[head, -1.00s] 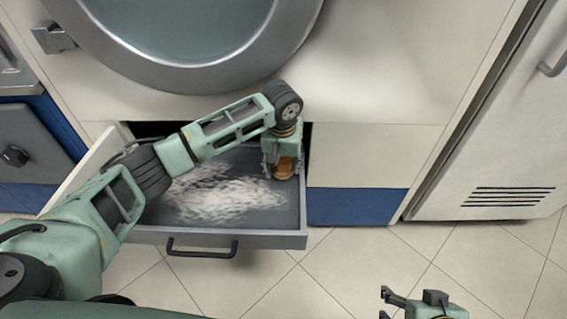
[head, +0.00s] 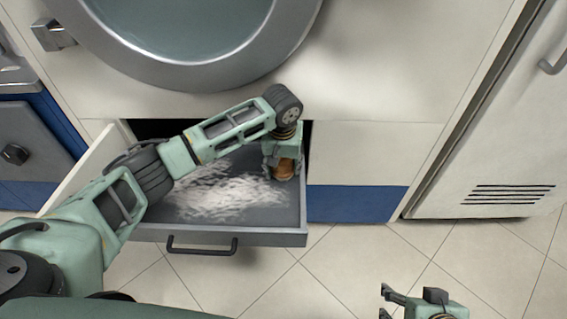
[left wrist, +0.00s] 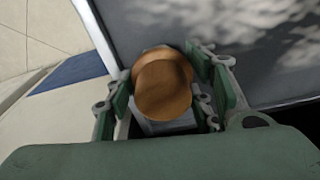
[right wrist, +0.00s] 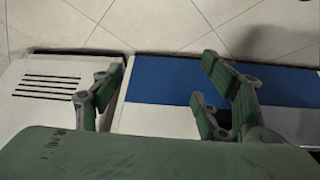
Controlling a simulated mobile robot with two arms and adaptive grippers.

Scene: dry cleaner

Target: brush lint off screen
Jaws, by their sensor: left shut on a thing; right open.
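The lint screen (head: 270,217) is the dark flat bottom of a pulled-out drawer below the round door. White-grey lint (head: 222,193) covers its middle and left part; lint also shows blurred in the left wrist view (left wrist: 250,20). My left gripper (head: 284,165) points down at the right end of the screen, shut on a brush with a round wooden handle (left wrist: 163,90). The brush's lower part is mostly hidden beneath the handle, and I cannot tell whether it touches the screen. My right gripper (head: 385,302) is open and empty above the floor at the bottom right.
The drawer's front edge has a dark handle (head: 202,250). The round machine door (head: 190,60) is above the drawer. A white cabinet with vent slots (head: 508,194) stands at the right. Tiled floor (head: 330,270) in front is clear.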

